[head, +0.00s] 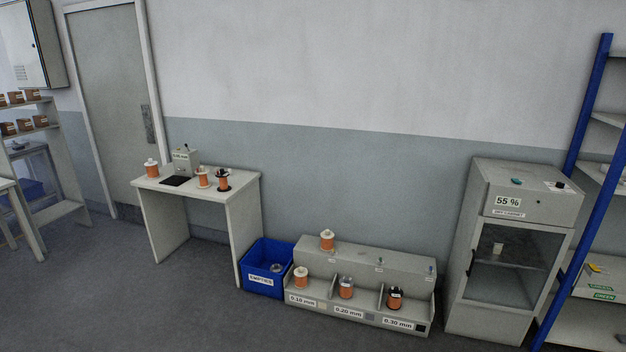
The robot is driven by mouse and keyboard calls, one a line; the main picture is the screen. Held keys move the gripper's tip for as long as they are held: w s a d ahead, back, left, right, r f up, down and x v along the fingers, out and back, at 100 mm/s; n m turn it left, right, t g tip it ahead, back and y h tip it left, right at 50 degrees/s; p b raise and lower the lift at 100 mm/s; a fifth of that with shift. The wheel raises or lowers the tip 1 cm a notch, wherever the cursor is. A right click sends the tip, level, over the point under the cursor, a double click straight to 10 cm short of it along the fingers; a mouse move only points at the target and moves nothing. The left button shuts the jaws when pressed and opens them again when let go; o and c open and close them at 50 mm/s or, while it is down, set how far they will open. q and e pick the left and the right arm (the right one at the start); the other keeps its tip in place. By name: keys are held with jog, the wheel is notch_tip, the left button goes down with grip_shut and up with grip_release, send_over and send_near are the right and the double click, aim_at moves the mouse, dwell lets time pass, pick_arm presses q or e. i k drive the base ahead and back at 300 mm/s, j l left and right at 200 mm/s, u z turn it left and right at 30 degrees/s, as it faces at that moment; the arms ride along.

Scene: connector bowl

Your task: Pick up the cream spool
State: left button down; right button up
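Several spools wound with copper-orange wire are in the head view. Ones with cream flanges are on the small table at its left end (152,169) and near its middle (202,179), on the rack's upper step (327,241), and in the rack's left bay (301,277). A small cream object (497,248) sits behind the dry cabinet's glass; it is too small to tell if it is a spool. Which one is meant by the cream spool, I cannot tell. Neither gripper is in view.
The small table (240,178) also holds a grey device (186,160) and a black-flanged spool (223,181). A blue empties bin (262,281) stands beside the rack (385,258). The dry cabinet (520,190) and a blue-framed shelf (588,150) are right. The floor in front is clear.

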aim_at(327, 236)
jog(key=i, duration=1.8)
jog(key=i+j, duration=0.1)
jog(key=i, duration=1.75)
jog(key=i+z, duration=0.1)
jog(key=i, duration=1.7)
